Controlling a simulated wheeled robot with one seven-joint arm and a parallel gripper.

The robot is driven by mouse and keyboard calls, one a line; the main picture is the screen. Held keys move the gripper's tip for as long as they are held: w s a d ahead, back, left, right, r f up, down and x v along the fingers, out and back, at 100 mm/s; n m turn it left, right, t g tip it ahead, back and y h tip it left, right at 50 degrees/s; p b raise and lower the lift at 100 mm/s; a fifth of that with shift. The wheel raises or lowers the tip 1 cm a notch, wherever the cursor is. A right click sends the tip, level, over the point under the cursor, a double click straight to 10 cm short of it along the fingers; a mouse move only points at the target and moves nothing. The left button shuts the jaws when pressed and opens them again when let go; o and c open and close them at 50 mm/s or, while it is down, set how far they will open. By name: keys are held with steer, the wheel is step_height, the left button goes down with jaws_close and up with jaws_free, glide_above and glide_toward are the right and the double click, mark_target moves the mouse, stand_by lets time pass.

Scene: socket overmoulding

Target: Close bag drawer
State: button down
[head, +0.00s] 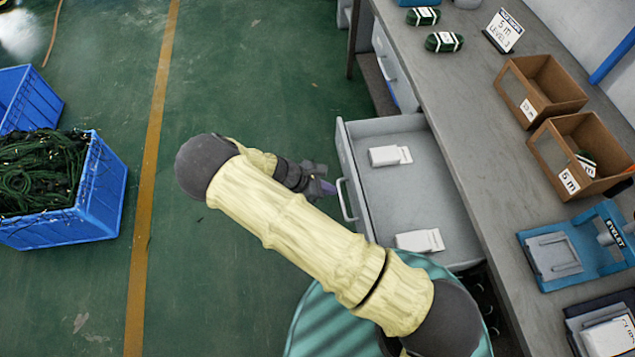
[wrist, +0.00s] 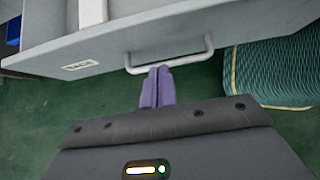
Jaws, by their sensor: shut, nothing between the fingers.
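The bag drawer (head: 400,188) is pulled out from under the workbench in the head view, with small white packs (head: 390,156) and (head: 420,240) inside. Its front with a label and a bar handle (wrist: 170,62) shows in the wrist view. The handle (head: 345,200) also shows in the head view. My gripper (wrist: 157,72) has its purple fingers together, with the tips at or just short of the handle bar, near its middle. Nothing is between the fingers. I cannot tell whether the tips touch the handle. In the head view my gripper (head: 328,188) is just outside the drawer front.
The grey workbench (head: 480,130) carries wooden boxes (head: 540,90), a blue eyelet press (head: 580,245) and green bundles (head: 443,42). Another drawer (head: 393,70) sits further back. Blue crates (head: 100,200) stand at the left. The green floor between is clear.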

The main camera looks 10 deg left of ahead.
mark_target(354, 191)
steer(key=d, duration=0.1)
steer(key=w+d, duration=0.1)
steer(key=d, duration=0.1)
steer(key=d+f+p, duration=0.1)
steer(key=shift+w+d, duration=0.15)
steer(key=shift+d, duration=0.25)
